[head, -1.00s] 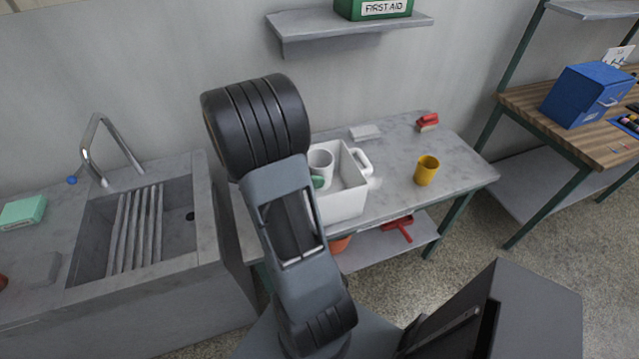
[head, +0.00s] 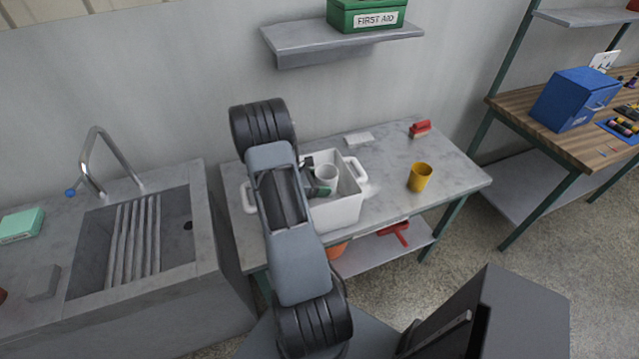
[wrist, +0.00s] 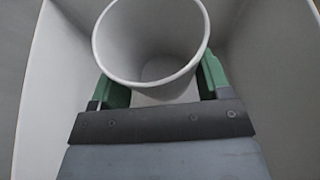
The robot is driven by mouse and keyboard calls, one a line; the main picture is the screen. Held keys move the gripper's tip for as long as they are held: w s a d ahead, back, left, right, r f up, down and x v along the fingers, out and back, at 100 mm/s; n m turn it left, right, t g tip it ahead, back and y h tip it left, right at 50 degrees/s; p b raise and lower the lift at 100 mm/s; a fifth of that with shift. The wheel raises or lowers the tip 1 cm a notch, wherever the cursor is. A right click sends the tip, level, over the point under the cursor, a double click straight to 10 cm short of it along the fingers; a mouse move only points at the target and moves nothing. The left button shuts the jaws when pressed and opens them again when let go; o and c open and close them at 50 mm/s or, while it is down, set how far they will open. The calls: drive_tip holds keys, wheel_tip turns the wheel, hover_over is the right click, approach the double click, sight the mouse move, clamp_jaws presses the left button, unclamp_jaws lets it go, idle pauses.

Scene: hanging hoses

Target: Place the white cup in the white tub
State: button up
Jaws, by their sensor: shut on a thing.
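The white cup (head: 326,174) is inside the white tub (head: 342,214), below the rim line in the head view. In the wrist view the cup (wrist: 150,45) is upright or slightly tilted, its open mouth facing the camera. My gripper (wrist: 158,85) has its green fingers on both sides of the cup and is shut on it. In the head view the gripper (head: 318,188) is partly hidden by my arm. The tub's walls (wrist: 60,80) rise around cup and gripper. Whether the cup touches the tub's floor cannot be told.
The tub stands on a grey table with a yellow mug (head: 420,177), a red brush (head: 420,129) and a pale block (head: 359,139). A sink (head: 130,240) is at left. A shelf (head: 340,42) with a green first aid box (head: 366,14) hangs above.

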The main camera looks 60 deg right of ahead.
drive_tip(key=shift+f, duration=0.25)
drive_tip(key=shift+f+b, duration=0.65)
drive_tip(key=o, duration=1)
drive_tip(key=shift+r, duration=0.1)
